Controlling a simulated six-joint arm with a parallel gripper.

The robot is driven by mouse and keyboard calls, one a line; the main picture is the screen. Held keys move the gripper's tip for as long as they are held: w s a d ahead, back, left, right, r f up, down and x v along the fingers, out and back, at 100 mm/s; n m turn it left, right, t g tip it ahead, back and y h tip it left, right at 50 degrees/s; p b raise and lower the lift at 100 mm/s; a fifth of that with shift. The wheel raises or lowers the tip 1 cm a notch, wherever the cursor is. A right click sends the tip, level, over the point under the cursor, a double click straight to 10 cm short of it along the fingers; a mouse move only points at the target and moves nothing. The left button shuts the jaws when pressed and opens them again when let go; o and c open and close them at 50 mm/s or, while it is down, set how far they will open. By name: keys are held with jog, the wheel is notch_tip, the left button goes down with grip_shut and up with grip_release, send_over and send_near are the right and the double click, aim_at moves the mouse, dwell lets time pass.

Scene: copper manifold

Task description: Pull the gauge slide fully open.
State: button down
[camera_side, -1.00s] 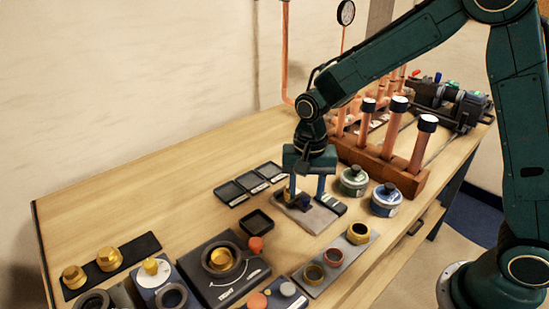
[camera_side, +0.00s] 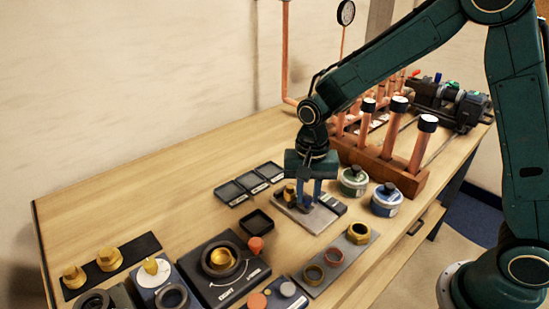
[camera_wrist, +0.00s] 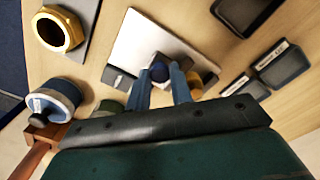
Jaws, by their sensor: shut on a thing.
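The grey plate (camera_wrist: 132,40) extends beyond the knob there, and the brass part (camera_wrist: 194,84) sits just right of the fingers. The fingers hide part of the slide, so how far it is open is unclear.
Green (camera_side: 354,180) and blue (camera_side: 386,199) lidded tins stand right of the plate. A strip with rings and a brass nut (camera_side: 358,232) lies in front. Small dark trays (camera_side: 230,192) lie to the left. A wooden rack (camera_side: 385,170) holds copper pipes behind.

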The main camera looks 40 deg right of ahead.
jog(key=shift+s, duration=1.95)
jog(key=c, duration=1.2)
grip_release()
jog(key=shift+c, duration=0.2)
jog(key=shift+w+r, duration=0.1)
jog(key=shift+r, duration=0.7)
notch_tip(320, 180, up, 12)
jog(key=shift+s+r, duration=0.2)
